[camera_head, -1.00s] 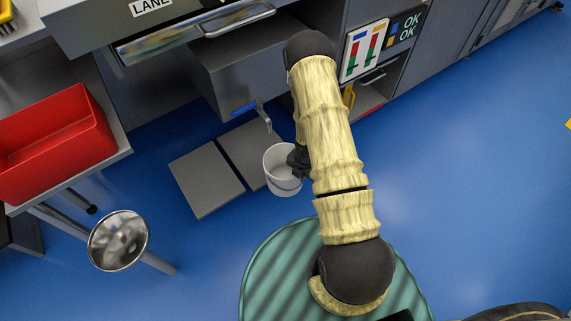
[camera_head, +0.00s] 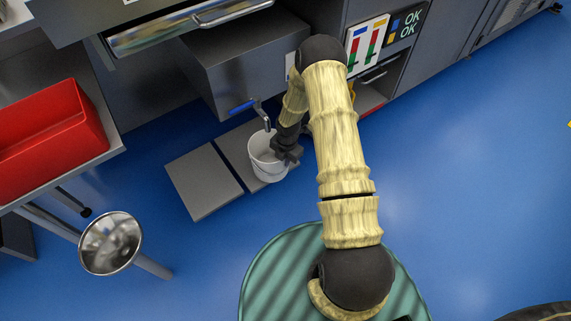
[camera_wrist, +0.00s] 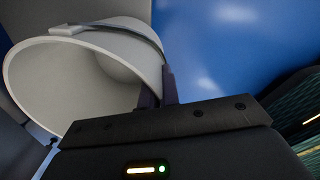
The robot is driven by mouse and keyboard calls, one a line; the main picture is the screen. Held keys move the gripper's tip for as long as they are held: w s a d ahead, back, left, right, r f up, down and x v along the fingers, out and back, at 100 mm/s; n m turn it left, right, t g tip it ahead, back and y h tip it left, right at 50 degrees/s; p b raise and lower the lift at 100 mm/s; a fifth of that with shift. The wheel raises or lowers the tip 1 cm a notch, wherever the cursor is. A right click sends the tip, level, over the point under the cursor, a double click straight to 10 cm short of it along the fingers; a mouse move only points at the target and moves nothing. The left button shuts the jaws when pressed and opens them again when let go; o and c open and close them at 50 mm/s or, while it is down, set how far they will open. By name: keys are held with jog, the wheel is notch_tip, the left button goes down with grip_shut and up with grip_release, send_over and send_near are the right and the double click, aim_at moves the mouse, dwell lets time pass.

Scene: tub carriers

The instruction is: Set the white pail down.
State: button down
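The white pail (camera_head: 265,160) hangs upright at my gripper (camera_head: 287,152), in front of the grey cabinet with the blue-handled tap (camera_head: 243,107). In the head view it overlaps the right one of two grey floor plates (camera_head: 236,146); whether it touches that plate I cannot tell. In the wrist view the pail (camera_wrist: 75,75) fills the upper left, its mouth open and its inside looking empty. My gripper's fingers (camera_wrist: 158,98) are at the pail's near side, with its handle band across them, and look shut on it.
A second grey plate (camera_head: 204,181) lies to the left. A shiny metal bowl on a post (camera_head: 111,243) stands at lower left, below a bench with a red bin (camera_head: 50,140). Blue floor (camera_head: 460,190) is clear to the right.

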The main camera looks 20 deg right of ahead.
notch_tip(320, 180, down, 2)
jog(key=shift+f+b, duration=0.1)
jog(key=shift+b, duration=0.3)
jog(key=c, duration=1.6)
grip_release()
jog(key=shift+c, duration=0.2)
notch_tip(320, 180, up, 12)
jog(key=p, duration=0.6)
jog(key=shift+s+d, duration=0.2)
